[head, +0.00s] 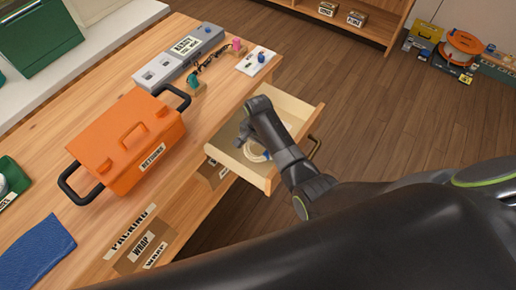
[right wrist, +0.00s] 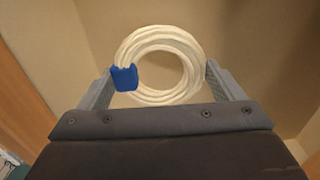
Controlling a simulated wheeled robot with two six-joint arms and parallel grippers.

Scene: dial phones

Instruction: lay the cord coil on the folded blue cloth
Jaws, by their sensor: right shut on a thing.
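The cord coil (head: 257,154) is a pale cream ring of cord inside the open wooden drawer. In the right wrist view the coil (right wrist: 178,98) shows a blue band (right wrist: 124,77) on its left side. My right gripper (right wrist: 158,78) reaches down into the drawer and is shut on the coil, one finger at each side of the ring. In the head view my right arm partly hides the coil. The folded blue cloth (head: 36,252) lies on the wooden worktop at the lower left, well away from the drawer. My left gripper is not in view.
The drawer (head: 224,154) has walls around the gripper. On the worktop (head: 200,120) stand an orange box with black handles (head: 128,142), a grey labelled unit (head: 180,57), small pink and blue items, and a green tray (head: 14,180). Bare worktop lies right of the cloth.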

